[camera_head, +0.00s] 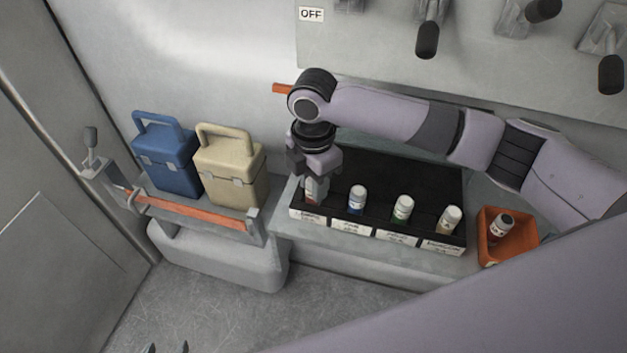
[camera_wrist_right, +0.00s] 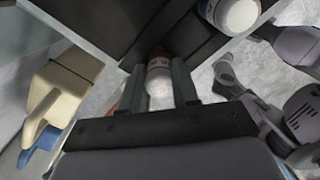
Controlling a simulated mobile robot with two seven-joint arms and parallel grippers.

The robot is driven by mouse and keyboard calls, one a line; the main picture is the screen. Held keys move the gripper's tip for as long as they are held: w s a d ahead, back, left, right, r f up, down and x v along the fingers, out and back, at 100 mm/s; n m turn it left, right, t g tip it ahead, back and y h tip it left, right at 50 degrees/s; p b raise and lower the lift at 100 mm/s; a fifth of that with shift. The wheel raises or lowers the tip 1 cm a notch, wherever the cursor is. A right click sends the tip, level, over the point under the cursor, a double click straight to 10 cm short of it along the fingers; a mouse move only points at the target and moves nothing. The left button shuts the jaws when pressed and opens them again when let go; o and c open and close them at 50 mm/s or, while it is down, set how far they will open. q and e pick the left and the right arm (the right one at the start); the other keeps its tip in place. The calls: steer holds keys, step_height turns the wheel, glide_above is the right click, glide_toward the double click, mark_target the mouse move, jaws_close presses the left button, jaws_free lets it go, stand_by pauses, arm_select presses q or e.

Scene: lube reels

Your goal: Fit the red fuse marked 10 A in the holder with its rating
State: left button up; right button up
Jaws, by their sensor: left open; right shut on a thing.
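My right gripper (camera_head: 315,182) is over the leftmost place of the black holder rack (camera_head: 408,172). It is shut on a fuse (camera_head: 317,190), white with a reddish end. In the right wrist view this fuse (camera_wrist_right: 159,72) sits between the two fingers (camera_wrist_right: 164,88), its reddish end against the dark rack. I cannot tell how deep it is in the rack, and its rating is not readable. The rack's front labels (camera_head: 350,227) are too small to read. My left gripper (camera_head: 166,348) is open and empty at the bottom edge, only its fingertips showing.
Fuses with blue (camera_head: 357,200), green (camera_head: 402,208) and pale (camera_head: 450,219) markings stand in the other places. An orange bin (camera_head: 529,247) at right holds another dark-topped fuse (camera_head: 502,228). Blue (camera_head: 168,160) and beige (camera_head: 230,170) boxes stand left. Levers (camera_head: 428,38) hang above.

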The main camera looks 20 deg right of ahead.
steer(key=o, duration=1)
steer(key=shift+o, duration=0.2)
steer(key=shift+r, duration=0.2)
steer(key=shift+r+p, duration=0.3)
steer(key=shift+p, duration=0.15)
step_height(320, 180, up, 5)
steer(key=p, duration=0.3)
step_height(320, 180, up, 6)
